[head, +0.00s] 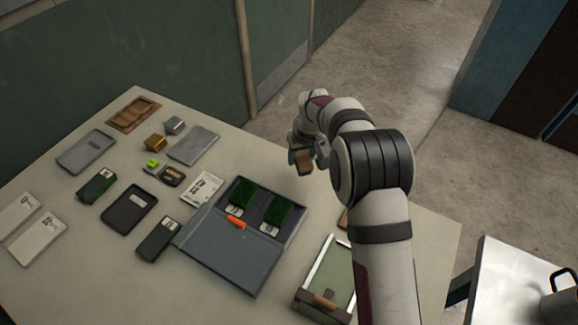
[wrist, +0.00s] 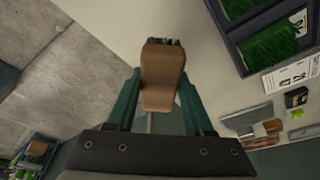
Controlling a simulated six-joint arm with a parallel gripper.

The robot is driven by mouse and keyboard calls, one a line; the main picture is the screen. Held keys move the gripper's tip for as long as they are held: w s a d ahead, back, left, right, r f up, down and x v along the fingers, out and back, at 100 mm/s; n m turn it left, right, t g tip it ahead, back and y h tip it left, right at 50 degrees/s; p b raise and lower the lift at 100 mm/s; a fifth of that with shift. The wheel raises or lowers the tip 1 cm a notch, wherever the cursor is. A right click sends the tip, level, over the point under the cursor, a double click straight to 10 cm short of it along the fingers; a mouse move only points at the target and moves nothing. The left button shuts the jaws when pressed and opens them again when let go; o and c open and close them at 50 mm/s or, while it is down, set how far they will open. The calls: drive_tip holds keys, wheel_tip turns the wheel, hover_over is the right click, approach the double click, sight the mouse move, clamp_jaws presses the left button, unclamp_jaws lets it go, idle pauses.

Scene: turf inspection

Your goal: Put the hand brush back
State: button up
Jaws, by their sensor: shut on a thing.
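The hand brush (wrist: 162,82) has a tan wooden body and short dark bristles at its far end. My gripper (wrist: 160,95) is shut on it, with one teal finger on each side of the body. A small brown thing (head: 343,218) lies partly hidden behind my arm.
An open grey case (head: 232,258) with two turf pieces (head: 243,193) and an orange tool (head: 236,222) lies mid-table. A green box with white rails (head: 318,272) is at the front right. Several trays, blocks and cards crowd the left. A side table (head: 505,268) stands right.

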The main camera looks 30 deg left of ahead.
sight(287, 172)
drive_tip(key=a, duration=0.1)
drive_tip(key=a+f, duration=0.2)
drive_tip(key=shift+s+a, duration=0.15)
drive_tip(key=shift+s, duration=0.1)
drive_tip(key=shift+a+f, duration=0.2)
drive_tip(key=shift+f, duration=1.95)
drive_tip(key=shift+f, duration=0.1)
drive_tip(key=o, duration=1.2)
